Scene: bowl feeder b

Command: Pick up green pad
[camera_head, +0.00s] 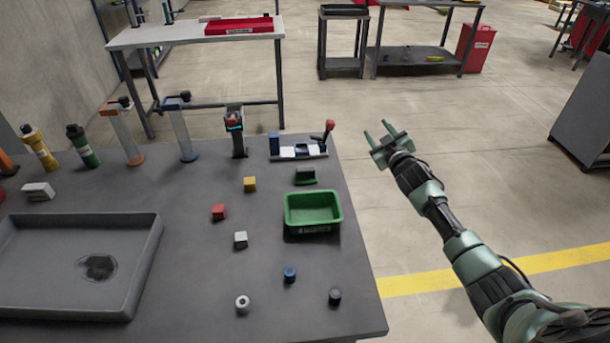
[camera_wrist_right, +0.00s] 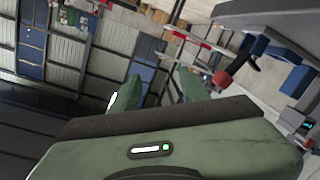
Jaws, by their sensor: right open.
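A small block with a dark top and a green lower edge (camera_head: 305,176), which looks like the green pad, lies on the grey table just behind the green bin (camera_head: 313,228). My right gripper (camera_head: 377,130) is open and empty, beyond the table's right edge. It is to the right of the pad and farther back, apart from it. Its two fingers also show in the right wrist view (camera_wrist_right: 157,88), with nothing between them. The pad cannot be made out in that view. My left gripper is not in view.
A fixture with a red-knobbed lever (camera_head: 298,151) stands behind the pad, near the table's back right corner. Several small blocks and cylinders lie left of and in front of the bin. A large grey tray (camera_head: 145,255) is at left. Right of the table is open floor.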

